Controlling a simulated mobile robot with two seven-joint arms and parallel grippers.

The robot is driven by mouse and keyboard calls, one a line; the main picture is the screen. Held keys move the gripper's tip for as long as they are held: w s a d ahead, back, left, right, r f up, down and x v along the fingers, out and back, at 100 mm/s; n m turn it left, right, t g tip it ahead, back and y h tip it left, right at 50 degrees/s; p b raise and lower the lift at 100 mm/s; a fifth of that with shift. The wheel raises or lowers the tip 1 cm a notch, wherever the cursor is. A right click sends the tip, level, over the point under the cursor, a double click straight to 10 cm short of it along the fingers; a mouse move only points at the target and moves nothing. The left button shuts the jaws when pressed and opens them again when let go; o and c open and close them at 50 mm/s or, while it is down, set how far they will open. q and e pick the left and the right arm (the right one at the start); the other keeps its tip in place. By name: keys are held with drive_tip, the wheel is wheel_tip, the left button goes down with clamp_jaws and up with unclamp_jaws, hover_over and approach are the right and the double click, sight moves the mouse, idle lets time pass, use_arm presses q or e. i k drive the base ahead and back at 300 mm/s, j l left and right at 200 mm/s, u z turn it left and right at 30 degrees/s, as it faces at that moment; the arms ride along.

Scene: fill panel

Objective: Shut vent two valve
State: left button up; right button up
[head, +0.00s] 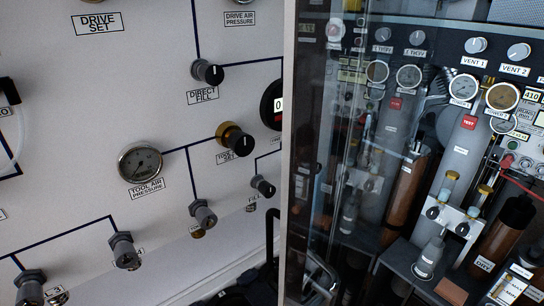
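The vent two valve is a round pale knob (518,52) at the upper right of the head view, above a white label reading VENT 2 (514,70). A similar knob (475,45) with a VENT 1 label (473,62) sits just to its left. Whether either valve is open or shut cannot be told from the knobs. Neither of my grippers can be made out in this view.
A glass pane with a pale upright edge (290,150) stands left of the vent knobs and reflects the equipment. A white panel (90,100) with gauges and valves fills the left. Gauges (502,96) and cylinders crowd below the vent knobs.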

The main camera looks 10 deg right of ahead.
sight(518, 52)
drive_tip(key=k+l+z, duration=0.15)
drive_tip(key=k+z, duration=0.25)
drive_tip(key=k, duration=0.25)
drive_tip(key=j+z, duration=0.2)
drive_tip(key=z, duration=1)
drive_tip(key=i+j, duration=0.1)
drive_tip(key=j, duration=0.6)
